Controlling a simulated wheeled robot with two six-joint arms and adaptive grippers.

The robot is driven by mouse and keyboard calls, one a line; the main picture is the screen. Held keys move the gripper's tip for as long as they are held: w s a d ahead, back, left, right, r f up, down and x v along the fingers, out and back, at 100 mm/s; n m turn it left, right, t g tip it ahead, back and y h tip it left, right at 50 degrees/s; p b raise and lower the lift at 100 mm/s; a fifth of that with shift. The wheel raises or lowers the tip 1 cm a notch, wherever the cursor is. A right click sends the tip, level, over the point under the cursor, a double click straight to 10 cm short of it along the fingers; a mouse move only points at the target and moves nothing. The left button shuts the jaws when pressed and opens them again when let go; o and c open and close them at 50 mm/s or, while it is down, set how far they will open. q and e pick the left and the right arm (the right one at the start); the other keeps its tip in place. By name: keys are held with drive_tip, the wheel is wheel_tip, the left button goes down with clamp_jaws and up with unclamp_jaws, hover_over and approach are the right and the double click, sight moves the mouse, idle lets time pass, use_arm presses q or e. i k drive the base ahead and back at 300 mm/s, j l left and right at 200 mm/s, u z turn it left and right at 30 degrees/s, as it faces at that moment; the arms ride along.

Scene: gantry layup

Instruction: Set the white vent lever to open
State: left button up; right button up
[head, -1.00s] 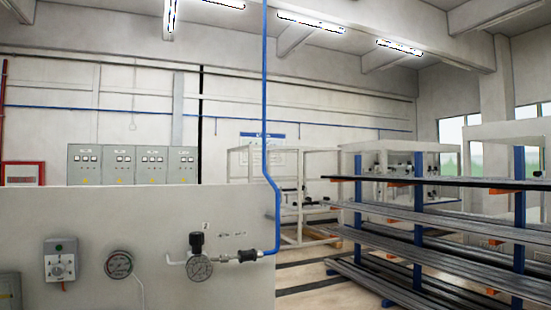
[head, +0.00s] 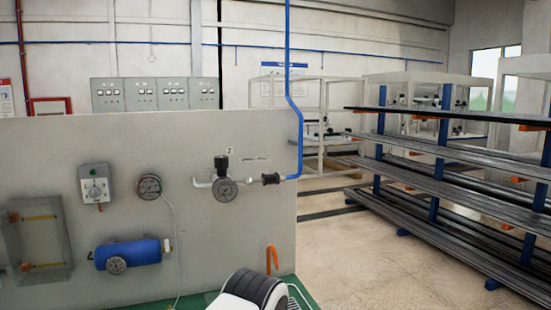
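I cannot make out a white vent lever in the head view. A grey upright panel (head: 60,150) carries fittings. A regulator with a black knob (head: 221,166) and a round gauge (head: 224,190) sits on a pipe run that joins a blue pipe (head: 292,120) at the right. A blue cylinder (head: 133,253) with a gauge (head: 116,265) is mounted low on the panel. Neither of my grippers shows, so their state is hidden.
A switch box (head: 95,184), a dial gauge (head: 149,187) and a clear-fronted box (head: 38,240) are on the panel. An orange hook (head: 272,258) is low at its right. A rack of long bars (head: 450,155) stands right, with open floor (head: 345,240) before it.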

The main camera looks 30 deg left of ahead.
sight(167, 247)
drive_tip(key=u, duration=1.6)
